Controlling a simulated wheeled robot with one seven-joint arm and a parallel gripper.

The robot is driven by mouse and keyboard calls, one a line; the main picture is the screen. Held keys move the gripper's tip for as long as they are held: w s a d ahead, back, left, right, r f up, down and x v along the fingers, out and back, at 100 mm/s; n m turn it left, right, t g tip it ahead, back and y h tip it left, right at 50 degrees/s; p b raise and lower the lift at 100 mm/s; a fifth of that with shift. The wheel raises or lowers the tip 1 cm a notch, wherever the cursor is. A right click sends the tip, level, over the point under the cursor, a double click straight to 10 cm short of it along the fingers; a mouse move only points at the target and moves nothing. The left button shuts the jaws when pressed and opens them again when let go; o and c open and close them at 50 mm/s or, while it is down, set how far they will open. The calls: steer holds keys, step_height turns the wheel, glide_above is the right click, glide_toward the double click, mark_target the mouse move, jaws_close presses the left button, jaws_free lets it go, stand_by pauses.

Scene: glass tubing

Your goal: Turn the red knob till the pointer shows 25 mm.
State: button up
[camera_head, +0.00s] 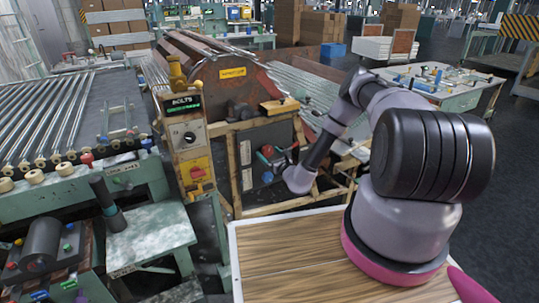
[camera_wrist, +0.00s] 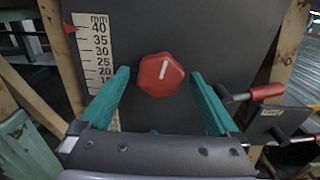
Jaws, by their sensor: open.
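The red knob (camera_wrist: 160,74) is a many-sided knob with a white line on its face, set on a dark panel (camera_wrist: 205,35). The line leans slightly right of upright. My gripper (camera_wrist: 159,73) is open, with one teal finger on each side of the knob; clear gaps show between the fingers and the knob. The white mm scale (camera_wrist: 96,50) stands at left, its lower end partly behind the left finger. A red pointer (camera_wrist: 69,28) sits at its left edge, at about 40. In the head view the knob (camera_head: 267,150) is small, close to my gripper.
A lever with a red grip (camera_wrist: 267,91) sticks out at right, close to the right finger. Wooden posts (camera_wrist: 291,50) frame the panel. In the head view, a yellow box with a red switch (camera_head: 196,173) stands left of the panel.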

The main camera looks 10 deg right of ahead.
steer(key=c, duration=1.4)
